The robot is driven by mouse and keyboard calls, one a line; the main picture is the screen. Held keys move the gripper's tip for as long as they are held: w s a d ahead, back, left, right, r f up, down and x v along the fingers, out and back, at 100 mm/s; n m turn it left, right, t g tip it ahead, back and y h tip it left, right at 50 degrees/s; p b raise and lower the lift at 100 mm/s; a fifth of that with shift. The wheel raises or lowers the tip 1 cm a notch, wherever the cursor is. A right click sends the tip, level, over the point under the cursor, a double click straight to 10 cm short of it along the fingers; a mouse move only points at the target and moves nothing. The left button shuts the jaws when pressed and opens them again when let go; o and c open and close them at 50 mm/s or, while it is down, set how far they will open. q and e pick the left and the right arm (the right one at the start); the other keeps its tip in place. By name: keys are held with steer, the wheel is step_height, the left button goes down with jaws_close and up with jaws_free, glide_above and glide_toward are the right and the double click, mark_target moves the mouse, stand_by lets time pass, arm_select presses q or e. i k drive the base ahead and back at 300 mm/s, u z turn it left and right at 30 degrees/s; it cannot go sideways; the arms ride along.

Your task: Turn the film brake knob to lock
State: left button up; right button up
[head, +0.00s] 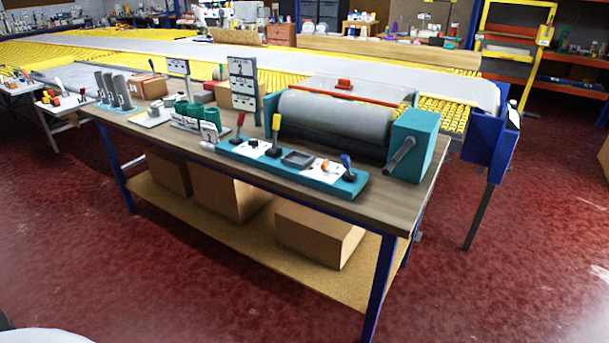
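A teal control strip (291,169) lies along the front of a wood-topped bench. On it, from left to right, stand a red-topped lever (239,126), a yellow-topped lever (275,136), a grey square recess (297,159), a small orange-and-white knob (327,166) and a blue-topped lever (348,166). I cannot tell which control is the film brake knob or read its markings. Behind the strip, a large grey roller (335,118) sits in a teal housing (414,140) with a crank handle at its right end. Neither of my grippers is in view.
The bench (400,205) has blue legs and a lower shelf with cardboard boxes (318,232). A long yellow conveyor runs behind. The red floor in front is clear.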

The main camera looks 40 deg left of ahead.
mark_target(325, 165)
steer(key=z, duration=0.1)
steer(key=k, duration=0.55)
steer(key=u, duration=1.15)
steer(key=i, duration=0.8)
steer(key=u, duration=0.2)
